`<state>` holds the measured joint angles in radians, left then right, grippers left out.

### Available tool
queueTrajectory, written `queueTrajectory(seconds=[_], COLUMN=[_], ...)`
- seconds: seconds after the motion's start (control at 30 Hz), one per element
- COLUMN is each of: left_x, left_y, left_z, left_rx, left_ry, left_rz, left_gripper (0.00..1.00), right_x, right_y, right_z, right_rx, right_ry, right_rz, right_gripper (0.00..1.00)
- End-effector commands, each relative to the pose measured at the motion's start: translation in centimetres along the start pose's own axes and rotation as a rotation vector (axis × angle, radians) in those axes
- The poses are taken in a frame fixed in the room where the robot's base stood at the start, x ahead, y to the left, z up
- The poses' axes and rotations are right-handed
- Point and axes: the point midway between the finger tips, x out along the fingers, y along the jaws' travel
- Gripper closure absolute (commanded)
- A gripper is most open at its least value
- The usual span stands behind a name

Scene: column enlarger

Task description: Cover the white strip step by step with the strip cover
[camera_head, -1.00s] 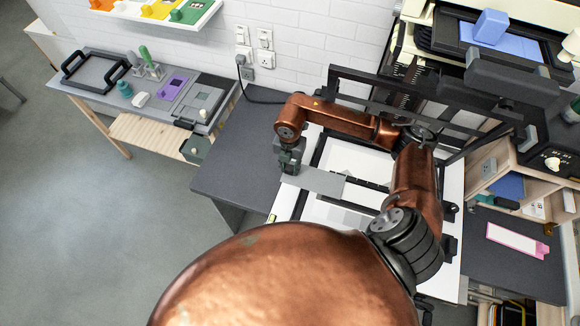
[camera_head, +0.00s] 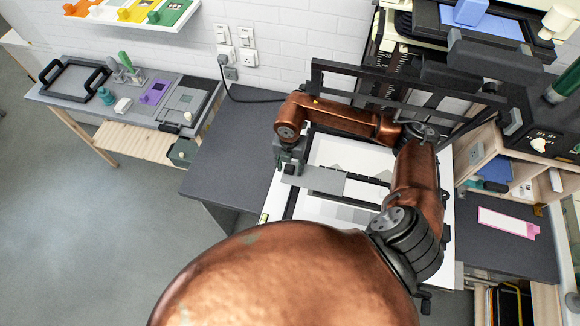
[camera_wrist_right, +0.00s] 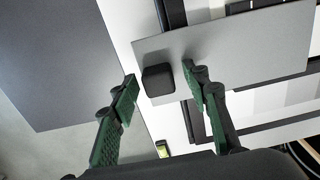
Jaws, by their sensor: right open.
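The strip cover (camera_head: 318,180) is a flat grey plate lying across the left part of the framed easel (camera_head: 312,150). In the right wrist view the cover (camera_wrist_right: 240,50) bears a dark square knob (camera_wrist_right: 158,80) near its end. My right gripper (camera_head: 289,158) is over that end. In the wrist view its green-padded fingers (camera_wrist_right: 160,88) are apart, one on each side of the knob, with gaps visible. The strip (camera_head: 345,212) shows beside the cover as a band of pale to grey steps; the rest of it is hidden. My left gripper is not in view.
A side bench (camera_head: 75,95) at left holds trays and small tools. A wooden shelf unit (camera_head: 520,180) crowds the right. My copper arm hides the easel's front and right parts.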

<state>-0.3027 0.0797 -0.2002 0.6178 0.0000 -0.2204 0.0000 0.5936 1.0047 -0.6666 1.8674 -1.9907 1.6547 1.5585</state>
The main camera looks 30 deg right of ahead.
Motion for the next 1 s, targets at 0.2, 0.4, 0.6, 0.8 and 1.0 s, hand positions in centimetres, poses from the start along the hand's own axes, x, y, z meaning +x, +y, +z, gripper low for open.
queueTrajectory(seconds=[0.2, 0.4, 0.6, 0.8, 1.0], left_x=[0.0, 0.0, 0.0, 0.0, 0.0], left_y=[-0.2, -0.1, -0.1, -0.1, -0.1], left_z=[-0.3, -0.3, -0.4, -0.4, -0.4], left_rx=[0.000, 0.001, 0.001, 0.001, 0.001], left_ry=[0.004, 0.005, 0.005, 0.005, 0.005], left_rz=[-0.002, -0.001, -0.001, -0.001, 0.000], left_gripper=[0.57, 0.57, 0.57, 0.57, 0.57], right_x=[-0.8, -4.3, -8.4, -11.2, -12.0], right_y=[0.1, 0.1, 0.1, 0.0, 0.0], right_z=[0.1, 0.1, 0.1, 0.1, 0.0], right_rx=[0.000, 0.000, 0.000, -0.001, 0.000], right_ry=[-0.002, -0.004, -0.004, -0.001, 0.000], right_rz=[0.002, 0.002, 0.002, 0.000, 0.000], right_gripper=[0.57, 0.57, 0.57, 0.57, 0.57])
